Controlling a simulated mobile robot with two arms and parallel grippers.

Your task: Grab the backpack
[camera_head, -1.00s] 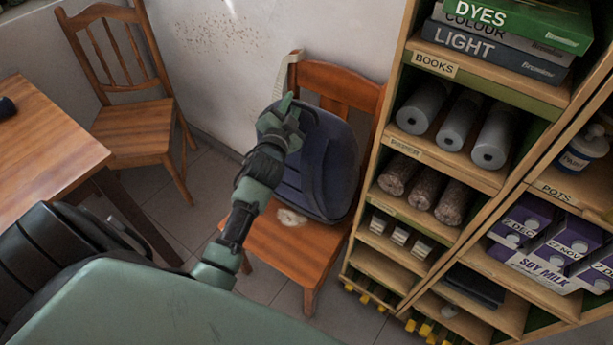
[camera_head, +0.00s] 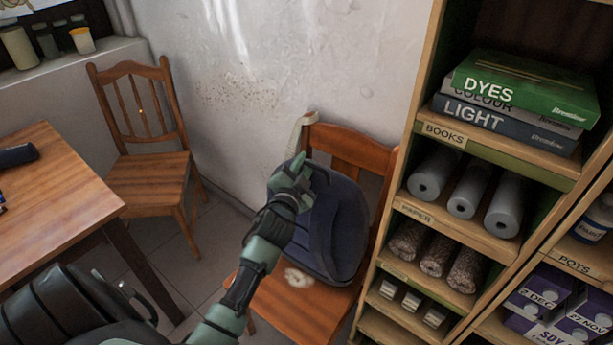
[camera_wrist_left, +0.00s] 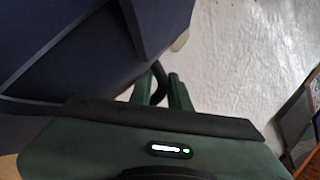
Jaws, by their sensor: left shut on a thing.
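The dark blue backpack (camera_head: 338,228) rests upright on the seat of a wooden chair (camera_head: 352,150), leaning against the chair's back. My left gripper (camera_head: 298,172) is at the upper left of the backpack, in front of its top edge. In the left wrist view the backpack (camera_wrist_left: 70,45) fills the upper left. There the two fingers of my left gripper (camera_wrist_left: 163,92) are close together with a dark loop of the backpack between them. My left gripper is shut on the backpack, seemingly by this loop. My right gripper is not in view.
A tall shelf unit (camera_head: 440,190) with books, rolls and cartons stands close on the right of the chair. A wooden table (camera_head: 60,190) and a second chair (camera_head: 150,175) are on the left. The wall (camera_head: 270,70) is close behind. A small pale lump (camera_head: 298,277) lies on the seat.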

